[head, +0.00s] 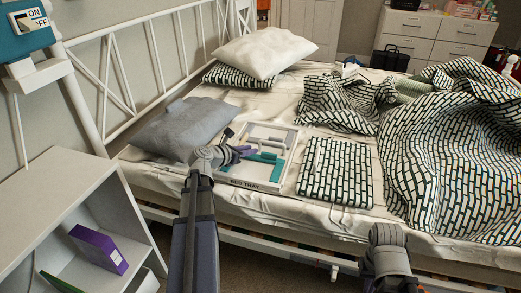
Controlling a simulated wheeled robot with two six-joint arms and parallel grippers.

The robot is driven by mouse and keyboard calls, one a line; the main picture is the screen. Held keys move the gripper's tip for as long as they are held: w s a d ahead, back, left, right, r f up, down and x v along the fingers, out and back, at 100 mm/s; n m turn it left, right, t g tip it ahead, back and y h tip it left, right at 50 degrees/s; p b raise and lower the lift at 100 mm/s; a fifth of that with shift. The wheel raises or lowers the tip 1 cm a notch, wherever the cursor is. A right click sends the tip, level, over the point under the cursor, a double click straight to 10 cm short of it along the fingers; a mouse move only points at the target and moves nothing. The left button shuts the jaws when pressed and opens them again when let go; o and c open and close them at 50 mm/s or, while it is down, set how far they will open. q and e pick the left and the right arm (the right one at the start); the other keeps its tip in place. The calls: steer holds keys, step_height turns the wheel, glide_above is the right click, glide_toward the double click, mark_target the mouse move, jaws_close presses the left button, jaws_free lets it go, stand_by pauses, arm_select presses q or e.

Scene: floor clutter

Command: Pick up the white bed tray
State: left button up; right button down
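The white bed tray (250,184) lies on the bed, with dark lettering on its front wall. It has raised walls and holds teal pieces and other small items. My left gripper (243,153) reaches over the tray's left side from the front. Its wrist and fingers cover part of the tray, and I cannot tell whether it touches the tray or whether its fingers are open. My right arm shows at the lower right, in front of the bed; its gripper is not visible.
A grey pillow (185,127) lies left of the tray, and a folded patterned cloth (337,172) lies close on its right. A rumpled patterned duvet (450,150) covers the bed's right. A white shelf (70,210) stands at the lower left, beside the bed.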

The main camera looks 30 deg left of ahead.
mark_target(260, 151)
arm_select(q)
steer(key=shift+w+a, duration=0.4)
steer(key=shift+a, duration=0.15)
arm_select(e)
steer(key=shift+w+a+f, duration=0.1)
steer(key=shift+w+a, duration=0.2)
steer(key=shift+w, duration=0.1)
